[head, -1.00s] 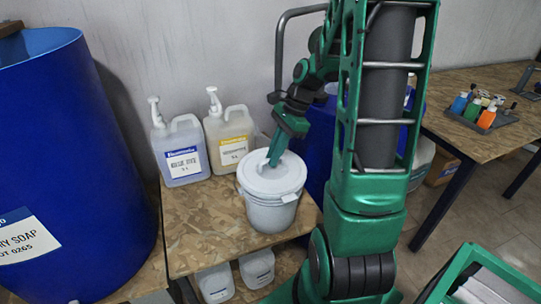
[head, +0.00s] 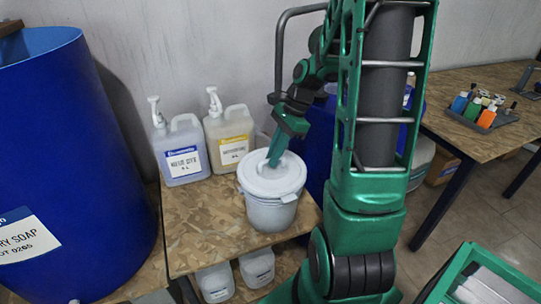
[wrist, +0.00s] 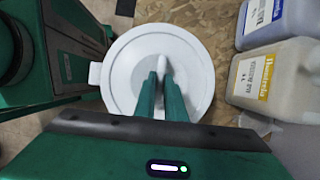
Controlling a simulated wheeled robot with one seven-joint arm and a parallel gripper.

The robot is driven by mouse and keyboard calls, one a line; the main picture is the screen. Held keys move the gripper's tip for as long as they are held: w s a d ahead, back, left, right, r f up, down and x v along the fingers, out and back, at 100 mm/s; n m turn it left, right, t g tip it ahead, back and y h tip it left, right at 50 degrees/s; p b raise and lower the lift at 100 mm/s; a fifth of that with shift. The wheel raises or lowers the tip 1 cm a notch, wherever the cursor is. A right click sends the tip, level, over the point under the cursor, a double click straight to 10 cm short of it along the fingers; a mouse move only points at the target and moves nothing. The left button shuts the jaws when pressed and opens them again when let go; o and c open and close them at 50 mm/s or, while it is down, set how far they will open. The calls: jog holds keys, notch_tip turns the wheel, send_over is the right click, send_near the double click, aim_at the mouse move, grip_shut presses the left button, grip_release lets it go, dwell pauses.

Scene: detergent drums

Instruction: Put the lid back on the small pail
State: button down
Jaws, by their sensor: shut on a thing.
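The round white lid (head: 290,181) lies over the pail's mouth and looks about level and centred. I cannot tell whether its rim is pressed fully down. My gripper (head: 270,163) comes down from above and is shut on the lid's raised grip. In the wrist view my gripper (wrist: 161,76) has its two green fingers around the white grip at the middle of the lid (wrist: 122,72). The lid hides most of the pail there.
Two pump jugs, one blue-labelled (head: 183,163) and one yellow-labelled (head: 233,152), stand behind the pail. A big blue drum (head: 70,150) is at left, and another blue drum (head: 318,150) is behind my arm. The table's front left is clear.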

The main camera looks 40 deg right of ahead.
dwell(0.4)
jog(key=c, duration=1.3)
grip_release()
jog(key=shift+o, duration=0.2)
jog(key=shift+r, duration=3.5)
grip_shut()
